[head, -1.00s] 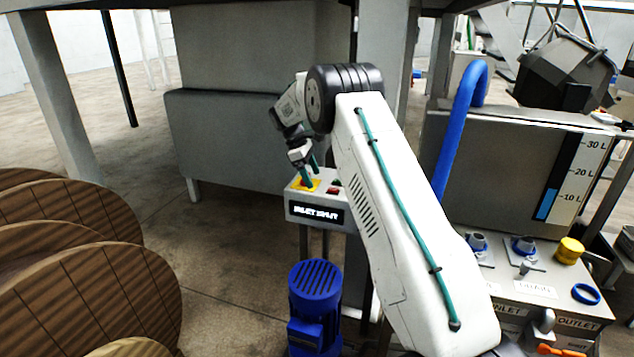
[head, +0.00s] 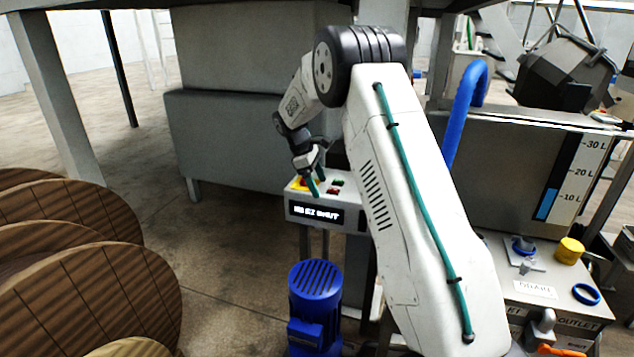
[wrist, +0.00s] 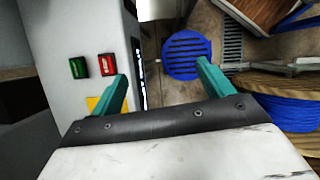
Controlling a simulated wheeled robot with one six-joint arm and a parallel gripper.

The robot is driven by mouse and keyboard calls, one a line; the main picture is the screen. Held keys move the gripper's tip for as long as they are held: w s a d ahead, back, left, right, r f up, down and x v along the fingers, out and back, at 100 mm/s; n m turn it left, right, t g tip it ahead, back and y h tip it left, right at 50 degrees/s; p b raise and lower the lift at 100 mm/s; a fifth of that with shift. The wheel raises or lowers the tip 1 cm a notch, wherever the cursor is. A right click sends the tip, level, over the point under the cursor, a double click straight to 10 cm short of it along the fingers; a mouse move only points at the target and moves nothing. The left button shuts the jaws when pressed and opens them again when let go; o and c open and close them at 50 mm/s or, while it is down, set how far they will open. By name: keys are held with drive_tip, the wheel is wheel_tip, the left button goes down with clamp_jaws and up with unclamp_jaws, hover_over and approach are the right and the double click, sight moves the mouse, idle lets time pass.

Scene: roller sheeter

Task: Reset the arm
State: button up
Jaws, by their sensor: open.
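My gripper (head: 317,183) is at the end of my white arm, in front of and just above the grey control box (head: 297,210) in the head view. Its two teal fingers stand apart with nothing between them. In the wrist view my gripper (wrist: 165,85) shows the same wide gap. The box carries a green button (wrist: 78,67), a red button (wrist: 106,65) and a yellow patch (wrist: 92,103) partly hidden by the left finger. The lit display on the box is too blurred to read fully.
A blue motor (head: 315,300) stands below the box; its ribbed top shows in the wrist view (wrist: 187,54). Wooden reels (head: 90,300) fill the lower left. A grey tank (head: 510,175) with a level scale and a blue pipe (head: 462,110) stand right. Floor between reels and box is clear.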

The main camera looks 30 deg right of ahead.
idle(0.4)
drive_tip(key=s+a+r+m+t+y, duration=0.1)
drive_tip(key=s+a+r+m, duration=0.2)
drive_tip(key=s, duration=1.1)
drive_tip(key=s+a+r+m+t+y, duration=0.1)
drive_tip(key=s+a+r+m+t, duration=0.1)
drive_tip(key=s+a+r, duration=0.5)
drive_tip(key=s+a+r+m+t+y, duration=0.1)
drive_tip(key=s+a+r+m, duration=0.3)
drive_tip(key=s+a, duration=0.7)
drive_tip(key=s+r, duration=0.2)
drive_tip(key=s, duration=0.9)
drive_tip(key=shift+s+a+t, duration=0.2)
drive_tip(key=shift+s+t, duration=0.1)
drive_tip(key=shift+s, duration=0.1)
